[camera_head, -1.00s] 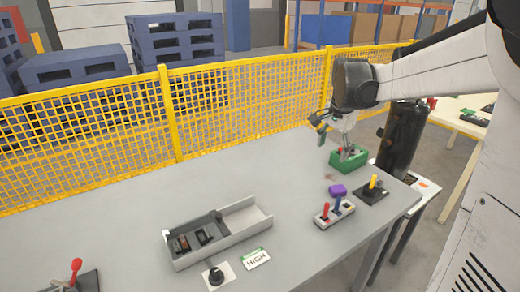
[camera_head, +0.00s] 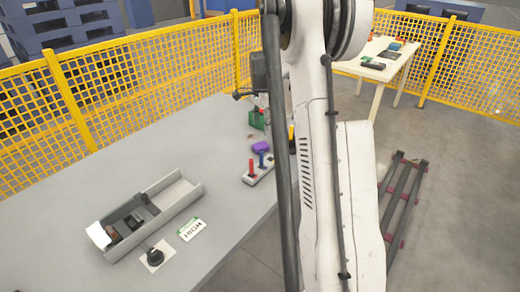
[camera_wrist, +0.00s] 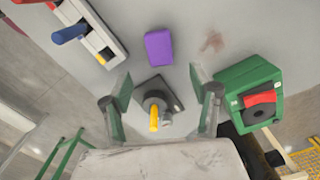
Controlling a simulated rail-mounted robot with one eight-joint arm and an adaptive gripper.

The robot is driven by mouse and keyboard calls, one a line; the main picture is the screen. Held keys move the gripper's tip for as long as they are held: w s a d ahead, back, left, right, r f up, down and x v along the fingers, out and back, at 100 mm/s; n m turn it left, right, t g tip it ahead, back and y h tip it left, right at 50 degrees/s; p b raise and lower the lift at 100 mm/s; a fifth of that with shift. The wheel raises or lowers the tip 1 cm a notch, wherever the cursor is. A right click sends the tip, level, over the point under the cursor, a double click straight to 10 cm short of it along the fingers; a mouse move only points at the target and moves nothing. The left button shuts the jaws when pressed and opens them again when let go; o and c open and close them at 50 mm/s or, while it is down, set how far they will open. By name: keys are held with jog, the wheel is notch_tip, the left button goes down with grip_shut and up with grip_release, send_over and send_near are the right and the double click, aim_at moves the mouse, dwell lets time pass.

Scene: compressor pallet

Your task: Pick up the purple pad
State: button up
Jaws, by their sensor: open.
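The purple pad (camera_head: 261,147) lies flat on the grey table (camera_head: 222,140), between the green box and the lever block. In the wrist view the purple pad (camera_wrist: 159,47) shows whole, ahead of my fingertips and roughly midway between them. My gripper (camera_wrist: 157,78) is open and empty, its two green-grey fingers spread apart and short of the pad in the picture. A yellow-handled lever on a dark base (camera_wrist: 157,102) stands between and below the fingers in that view. My arm hides most of the gripper in the head view.
The lever block (camera_wrist: 86,28) with red, blue and yellow levers is left of the pad. The green box (camera_wrist: 252,88) with a red part is on the right. A grey tray (camera_head: 150,215), a black knob (camera_head: 154,256) and a HIGH card (camera_head: 193,229) lie nearer me.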

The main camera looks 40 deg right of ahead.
aim_at(261, 145)
jog(key=f, duration=1)
jog(key=shift+a+b, duration=0.25)
jog(key=shift+b, duration=0.15)
jog(key=c, duration=1.1)
jog(key=shift+r, duration=0.15)
jog(key=shift+r, duration=0.6)
notch_tip(261, 145, up, 3)
jog(key=shift+r, duration=0.1)
jog(key=a+r+p, duration=0.1)
jog(key=a+r, duration=0.5)
jog(key=a, duration=0.5)
jog(key=shift+a+r, duration=0.2)
jog(key=shift+a, duration=0.1)
